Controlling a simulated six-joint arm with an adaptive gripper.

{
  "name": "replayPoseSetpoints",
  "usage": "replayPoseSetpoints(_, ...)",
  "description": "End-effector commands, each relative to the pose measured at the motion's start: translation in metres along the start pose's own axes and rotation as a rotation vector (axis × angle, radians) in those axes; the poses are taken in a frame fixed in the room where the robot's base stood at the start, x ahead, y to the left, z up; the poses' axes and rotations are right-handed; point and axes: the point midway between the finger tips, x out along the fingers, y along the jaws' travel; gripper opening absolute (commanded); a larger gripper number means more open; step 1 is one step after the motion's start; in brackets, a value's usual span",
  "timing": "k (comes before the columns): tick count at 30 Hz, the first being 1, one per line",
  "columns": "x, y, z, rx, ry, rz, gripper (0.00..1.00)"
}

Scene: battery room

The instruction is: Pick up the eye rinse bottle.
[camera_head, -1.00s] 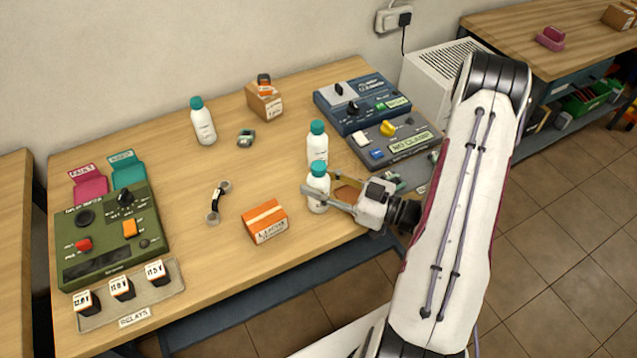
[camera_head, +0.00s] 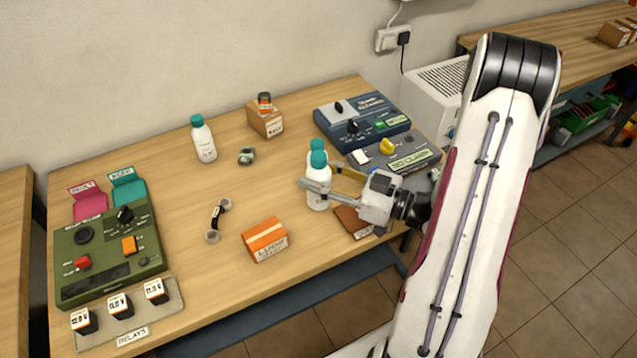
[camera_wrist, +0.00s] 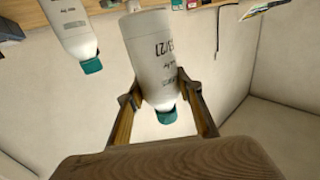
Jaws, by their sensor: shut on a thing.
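Three white bottles with teal caps show in the head view. My gripper (camera_head: 320,178) is shut around the body of the front one (camera_head: 318,192), near the table's right part. The wrist view shows this held bottle (camera_wrist: 152,60) between both fingers, with dark print on its label too small to read surely. It looks raised a little off the table. A second bottle (camera_head: 317,148) stands close behind it, partly hidden by it. A third bottle (camera_head: 203,140) stands at the back left. I cannot tell from the labels which is the eye rinse bottle.
An orange-and-white box (camera_head: 265,240) lies left of the held bottle, a brown flat item (camera_head: 352,222) right of it. A blue device (camera_head: 362,118) and a grey one (camera_head: 405,155) stand at the right. A green panel (camera_head: 108,255) is at the left.

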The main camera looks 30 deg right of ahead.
Motion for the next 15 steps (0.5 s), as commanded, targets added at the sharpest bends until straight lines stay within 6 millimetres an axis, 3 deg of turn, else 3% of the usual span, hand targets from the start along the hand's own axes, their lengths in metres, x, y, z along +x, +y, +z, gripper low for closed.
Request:
replayPoseSetpoints(6,0.0,-0.0002,-0.0118,-0.001,0.001,0.0,0.06)
replayPoseSetpoints(15,0.0,-0.0003,-0.0142,0.0,0.001,0.0,0.06)
